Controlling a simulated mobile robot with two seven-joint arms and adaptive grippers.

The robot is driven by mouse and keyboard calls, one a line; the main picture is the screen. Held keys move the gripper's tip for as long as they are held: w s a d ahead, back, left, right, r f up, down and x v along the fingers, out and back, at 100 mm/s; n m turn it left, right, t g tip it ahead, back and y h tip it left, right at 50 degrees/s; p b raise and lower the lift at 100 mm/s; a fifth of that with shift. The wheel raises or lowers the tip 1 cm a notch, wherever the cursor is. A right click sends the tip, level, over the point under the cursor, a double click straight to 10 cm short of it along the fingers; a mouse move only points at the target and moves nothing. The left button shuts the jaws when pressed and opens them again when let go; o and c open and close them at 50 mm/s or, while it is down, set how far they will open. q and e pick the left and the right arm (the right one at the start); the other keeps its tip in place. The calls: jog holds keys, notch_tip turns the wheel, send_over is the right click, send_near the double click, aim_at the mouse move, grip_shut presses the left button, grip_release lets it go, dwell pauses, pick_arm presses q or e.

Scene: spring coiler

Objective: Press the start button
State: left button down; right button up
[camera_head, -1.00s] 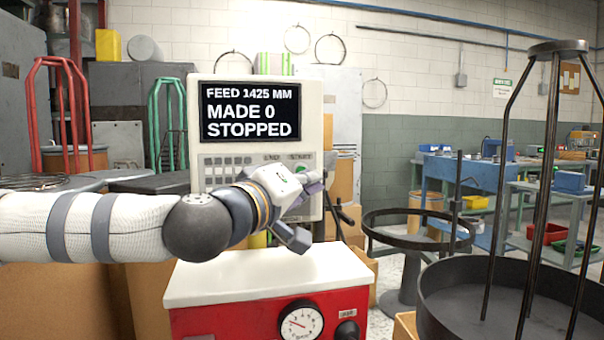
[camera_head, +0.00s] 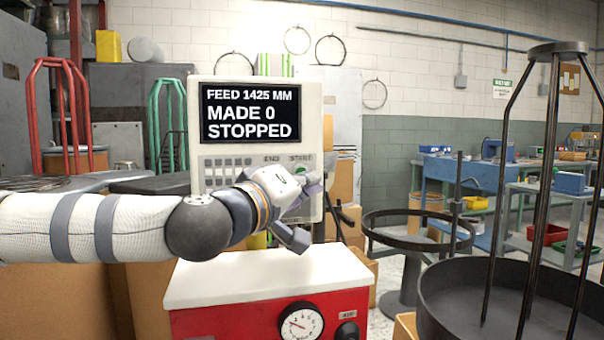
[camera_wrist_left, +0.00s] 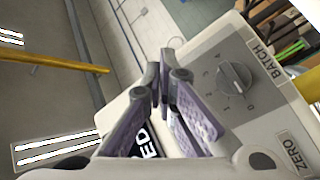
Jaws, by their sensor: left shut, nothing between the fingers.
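The pale control panel (camera_head: 312,120) stands upright, its black screen reading FEED 1425 MM, MADE 0, STOPPED. Below the screen are END and START labels. The green start button (camera_head: 301,168) shows under the START label, just above my left gripper (camera_head: 308,196), which partly covers the panel's lower part. I cannot tell whether they touch. In the left wrist view the lilac-padded fingers of the left gripper (camera_wrist_left: 163,88) are shut and empty, in front of the panel (camera_wrist_left: 210,55). The start button does not show there. My right gripper is not in view.
A BATCH knob (camera_wrist_left: 234,78) and a ZERO label show beside the fingers in the wrist view. A red cabinet with a white top (camera_head: 270,277) and a gauge (camera_head: 301,321) stands below the arm. A dark round stand (camera_head: 455,285) is at right.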

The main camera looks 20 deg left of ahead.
pick_arm(q)
jog(key=shift+w+a, duration=0.1)
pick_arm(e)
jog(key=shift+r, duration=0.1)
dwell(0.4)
pick_arm(q)
jog(key=shift+w+a, duration=0.15)
jog(key=shift+w, duration=0.1)
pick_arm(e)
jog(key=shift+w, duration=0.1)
pick_arm(q)
jog(key=shift+w+a, duration=0.25)
jog(key=shift+w, duration=0.1)
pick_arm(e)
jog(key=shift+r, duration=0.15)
pick_arm(q)
jog(key=shift+s+d+p, duration=0.1)
jog(key=shift+p, duration=0.2)
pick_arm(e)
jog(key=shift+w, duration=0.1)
pick_arm(q)
jog(key=shift+s+d, duration=0.35)
jog(key=shift+s, duration=0.25)
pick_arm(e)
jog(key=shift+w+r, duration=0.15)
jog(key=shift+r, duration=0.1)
